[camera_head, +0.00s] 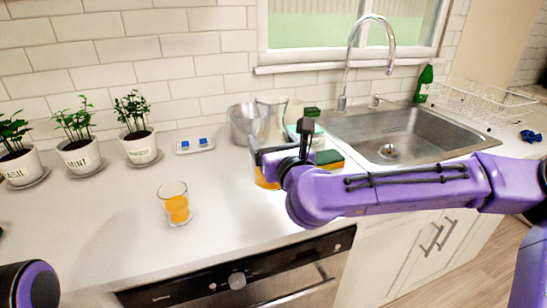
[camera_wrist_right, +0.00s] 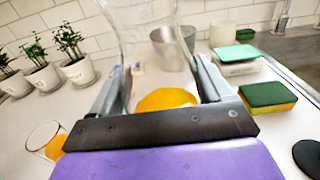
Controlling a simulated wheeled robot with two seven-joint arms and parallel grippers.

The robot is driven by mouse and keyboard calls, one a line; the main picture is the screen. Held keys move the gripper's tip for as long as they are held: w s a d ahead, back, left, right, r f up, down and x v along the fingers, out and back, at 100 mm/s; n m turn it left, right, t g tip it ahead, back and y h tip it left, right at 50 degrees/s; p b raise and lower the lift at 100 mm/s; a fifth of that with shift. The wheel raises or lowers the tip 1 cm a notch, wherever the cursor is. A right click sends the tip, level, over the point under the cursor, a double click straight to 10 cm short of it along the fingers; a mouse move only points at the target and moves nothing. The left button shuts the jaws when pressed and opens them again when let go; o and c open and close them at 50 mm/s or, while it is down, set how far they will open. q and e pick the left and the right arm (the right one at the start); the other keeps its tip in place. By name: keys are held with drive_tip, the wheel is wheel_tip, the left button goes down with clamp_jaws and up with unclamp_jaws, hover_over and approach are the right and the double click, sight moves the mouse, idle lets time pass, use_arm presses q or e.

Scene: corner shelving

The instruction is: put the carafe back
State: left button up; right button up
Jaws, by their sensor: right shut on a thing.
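The carafe (camera_head: 271,108) is clear glass with orange juice low in it, upright or nearly so, over the counter left of the sink. My right gripper (camera_head: 279,143) is shut on it and hides its middle. In the right wrist view the carafe (camera_wrist_right: 140,35) stands between the fingers, with the orange juice low behind the gripper's dark bar. Whether its base touches the counter is hidden. A glass of orange juice (camera_head: 175,205) stands on the counter to the left; it also shows in the wrist view (camera_wrist_right: 48,140). My left gripper is out of view.
Several potted herbs (camera_head: 141,149) and a small tray with blue items (camera_head: 183,150) line the back left.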

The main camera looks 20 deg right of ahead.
drive_tip(key=shift+w+d+f, duration=0.1)
drive_tip(key=shift+w+f, duration=0.5)
drive_tip(key=f, duration=0.3)
drive_tip(key=shift+w+f, duration=0.25)
drive_tip(key=shift+w, duration=0.05)
drive_tip(key=shift+f, duration=0.15)
drive_tip(key=o, duration=1.4)
drive_tip(key=shift+f, duration=0.25)
drive_tip(key=o, duration=0.4)
drive_tip(key=shift+c, duration=0.2)
drive_tip(key=shift+s+r+p, duration=0.1)
drive_tip(key=shift+r+p, duration=0.25)
drive_tip(key=s+b, duration=1.2)
drive_tip(key=b, duration=0.1)
drive_tip(key=shift+d, duration=0.2)
drive_tip(key=shift+f, duration=0.1)
